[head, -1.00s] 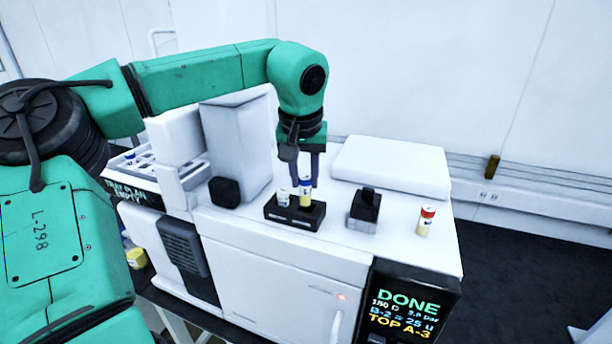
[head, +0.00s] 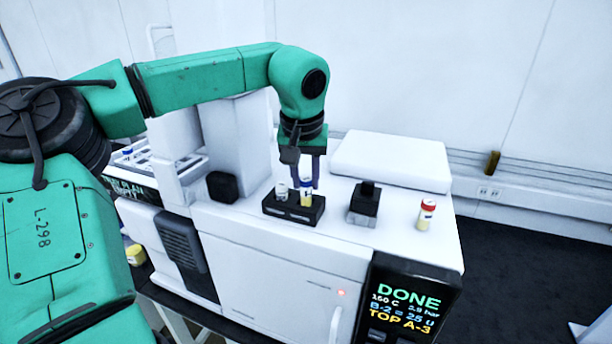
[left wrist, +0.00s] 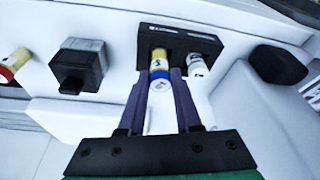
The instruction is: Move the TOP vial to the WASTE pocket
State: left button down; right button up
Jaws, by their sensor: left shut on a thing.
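A vial with a white cap (head: 281,191) stands in the other pocket, beside the held one. I cannot read any pocket labels. My right gripper is not in view.
A black block (head: 363,206) and a red-capped vial (head: 427,213) stand to the right on the white machine top. A black knob-like block (head: 223,187) is to the left. A tray (head: 150,163) lies at the far left. The screen (head: 405,303) reads DONE and TOP A-3.

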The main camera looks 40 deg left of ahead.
pick_arm(q)
jog(key=shift+s+f, duration=0.1)
jog(key=shift+f, duration=0.25)
jog(key=shift+f+b, duration=0.4)
jog(key=shift+f, duration=0.25)
jog(key=shift+c, duration=0.6)
grip_release()
